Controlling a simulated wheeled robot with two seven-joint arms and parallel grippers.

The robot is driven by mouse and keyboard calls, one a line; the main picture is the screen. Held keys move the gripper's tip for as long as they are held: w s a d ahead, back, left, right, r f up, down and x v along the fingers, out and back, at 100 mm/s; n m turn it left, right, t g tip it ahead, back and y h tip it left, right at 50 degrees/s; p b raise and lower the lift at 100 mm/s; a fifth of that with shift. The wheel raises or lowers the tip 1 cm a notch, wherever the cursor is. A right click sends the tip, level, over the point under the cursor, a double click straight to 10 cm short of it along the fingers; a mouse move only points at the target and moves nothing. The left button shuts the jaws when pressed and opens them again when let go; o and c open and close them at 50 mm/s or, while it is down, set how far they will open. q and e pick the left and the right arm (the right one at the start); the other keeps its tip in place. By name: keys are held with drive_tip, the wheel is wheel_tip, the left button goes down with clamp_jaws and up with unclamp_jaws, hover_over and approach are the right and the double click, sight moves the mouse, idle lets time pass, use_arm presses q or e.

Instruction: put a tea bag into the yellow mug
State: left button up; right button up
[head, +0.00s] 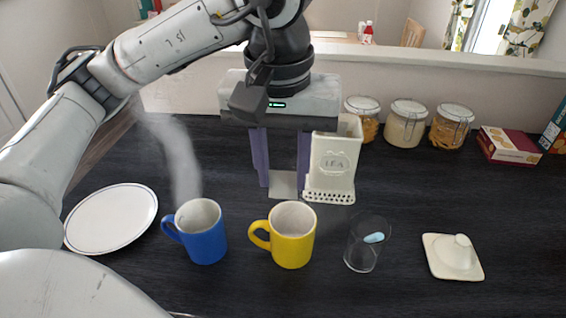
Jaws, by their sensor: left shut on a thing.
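My left gripper (283,185) points down behind the yellow mug (290,245), just left of the cream tea canister (334,165). It is shut on a small pale square tea bag (283,184), which shows between its fingertips. The tea bag is apart from the mug, and whether it touches the counter is hard to tell. The yellow mug stands upright, handle to the left. The canister stands open, partly behind my gripper. Its lid (455,255) seems to be the cream one lying on the counter at right. My right gripper is not in view.
A blue mug (205,240) stands left of the yellow mug, with a pale plume above it. A white plate (110,218) lies farther left. A clear glass (362,250) stands right. Jars (404,125) and a box (508,146) line the back. The counter's right middle is clear.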

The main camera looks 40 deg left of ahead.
use_arm(q)
drive_tip(key=shift+f, duration=0.15)
drive_tip(key=o, duration=1.1)
drive_tip(key=shift+c, duration=0.2)
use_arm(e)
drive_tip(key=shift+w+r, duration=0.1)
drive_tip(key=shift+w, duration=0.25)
use_arm(q)
wheel_tip(320, 180, up, 10)
drive_tip(key=s+p, duration=0.1)
drive_tip(key=p, duration=0.1)
drive_tip(key=shift+s+d, duration=0.2)
drive_tip(key=shift+d, duration=0.2)
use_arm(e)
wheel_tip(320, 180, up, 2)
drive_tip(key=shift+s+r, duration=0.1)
